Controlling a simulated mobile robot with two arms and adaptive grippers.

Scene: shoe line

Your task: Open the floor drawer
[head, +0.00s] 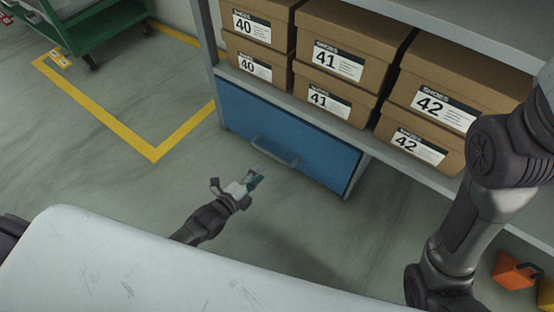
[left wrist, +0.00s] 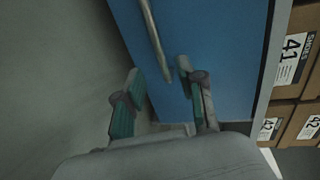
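The floor drawer has a blue front (head: 315,155) under the lowest shelf and looks closed, flush with the frame. My left gripper (head: 253,179) is open and empty, in front of the drawer and a short way from the handle. In the left wrist view the open green-padded fingers (left wrist: 159,73) point at the blue front (left wrist: 220,50). The handle (left wrist: 154,38) lies ahead, lined up with the gap between them. My right arm shows at the right, but its gripper is out of view.
Shoe boxes (head: 338,60) labelled 40, 41 and 42 stack on the shelf (head: 300,103) above. A pale surface (head: 150,265) lies in the foreground. A green cart (head: 90,30) stands at the upper left. An orange object (head: 515,272) lies lower right. Floor before the drawer is clear.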

